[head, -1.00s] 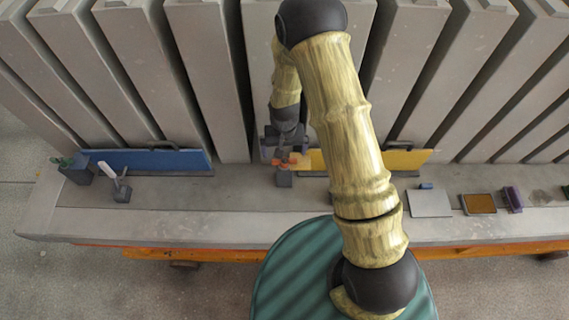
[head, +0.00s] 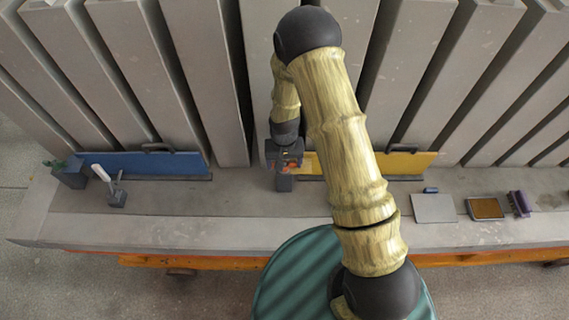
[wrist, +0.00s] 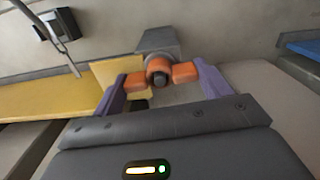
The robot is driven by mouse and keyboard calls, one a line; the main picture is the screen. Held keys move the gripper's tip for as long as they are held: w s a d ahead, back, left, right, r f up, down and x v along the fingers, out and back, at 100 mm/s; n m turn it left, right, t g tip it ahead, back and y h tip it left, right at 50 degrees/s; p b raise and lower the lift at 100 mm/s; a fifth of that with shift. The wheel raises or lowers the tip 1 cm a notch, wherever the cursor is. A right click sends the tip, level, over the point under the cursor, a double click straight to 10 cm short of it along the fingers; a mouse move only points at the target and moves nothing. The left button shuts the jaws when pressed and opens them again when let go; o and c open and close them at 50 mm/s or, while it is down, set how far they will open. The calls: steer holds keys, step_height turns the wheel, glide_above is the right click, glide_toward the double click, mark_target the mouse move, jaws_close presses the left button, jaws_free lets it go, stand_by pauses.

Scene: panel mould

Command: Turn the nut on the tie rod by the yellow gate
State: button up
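The block also shows in the head view (head: 284,184). The yellow gate (head: 408,163) stands just right of it in the head view and at the left in the wrist view (wrist: 45,99). In the head view my gripper (head: 286,163) covers most of the nut.
A blue gate (head: 150,163) stands at the left, with a small grey clamp with a white handle (head: 116,195) before it. A grey plate (head: 433,208), a brown-topped pad (head: 485,208) and a purple brush (head: 519,203) lie at the right. Tall concrete panels (head: 205,80) rise behind.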

steer(key=c, duration=0.5)
steer(key=shift+o, duration=0.2)
steer(key=shift+m, duration=1.7)
steer(key=c, duration=0.4)
steer(key=shift+c, duration=0.2)
steer(key=shift+m, duration=1.1)
steer(key=shift+c, duration=0.2)
steer(key=shift+d+r+m, duration=0.1)
steer(key=shift+d+m, duration=0.15)
steer(key=shift+m, duration=0.45)
steer(key=c, duration=0.5)
steer(key=shift+a, duration=0.5)
jaws_close()
steer(key=m, duration=0.3)
steer(key=shift+s+d, duration=0.15)
steer(key=shift+d, duration=0.05)
